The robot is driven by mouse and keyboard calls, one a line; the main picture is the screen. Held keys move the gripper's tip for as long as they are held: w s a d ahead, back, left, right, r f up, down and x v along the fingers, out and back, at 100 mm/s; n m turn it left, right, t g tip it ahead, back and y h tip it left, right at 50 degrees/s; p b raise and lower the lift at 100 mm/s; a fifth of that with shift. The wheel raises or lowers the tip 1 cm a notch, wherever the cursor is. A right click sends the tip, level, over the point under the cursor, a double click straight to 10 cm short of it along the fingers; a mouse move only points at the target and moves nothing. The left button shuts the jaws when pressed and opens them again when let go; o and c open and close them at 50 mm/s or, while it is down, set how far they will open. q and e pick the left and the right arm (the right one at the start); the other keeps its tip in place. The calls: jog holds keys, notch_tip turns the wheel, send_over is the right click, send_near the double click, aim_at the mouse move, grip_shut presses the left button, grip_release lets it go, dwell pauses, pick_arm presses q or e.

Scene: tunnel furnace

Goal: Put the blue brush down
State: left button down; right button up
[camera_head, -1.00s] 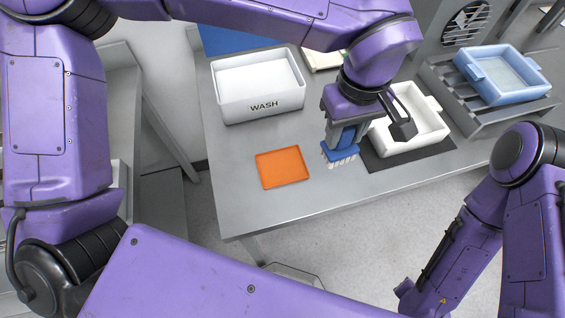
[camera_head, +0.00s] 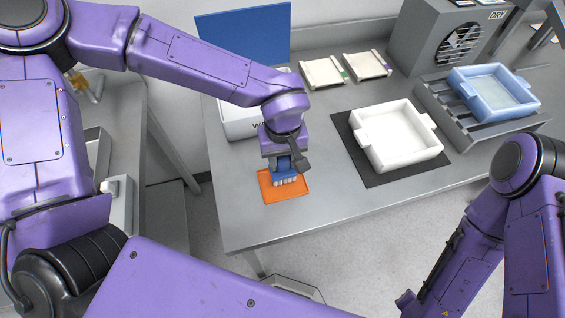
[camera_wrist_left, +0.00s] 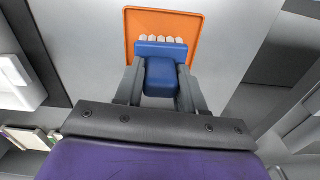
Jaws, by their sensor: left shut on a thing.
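The blue brush (camera_head: 285,172) has a blue body and white bristles pointing down. My left gripper (camera_head: 281,158) is shut on its handle and holds it upright over the orange mat (camera_head: 272,197). The bristles are at or just above the mat; I cannot tell if they touch. In the left wrist view the brush (camera_wrist_left: 160,50) sits between the fingers of my left gripper (camera_wrist_left: 160,88), with the orange mat (camera_wrist_left: 190,20) behind it. My right gripper is not in view.
The white WASH bin (camera_head: 235,122) stands just behind, partly hidden by my left arm. A white tray (camera_head: 398,150) lies on a dark mat (camera_head: 370,178) to the right. A blue tray (camera_head: 490,105) sits on a slatted rack (camera_head: 450,118). The table front (camera_head: 350,200) is clear.

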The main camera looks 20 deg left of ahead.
aim_at(282, 167)
pick_arm(q)
jog(key=shift+f, duration=1.55)
jog(key=shift+f, duration=0.1)
jog(key=c, duration=0.7)
grip_release()
jog(key=shift+o, duration=0.2)
notch_tip(282, 167, up, 12)
jog(key=shift+r, duration=0.15)
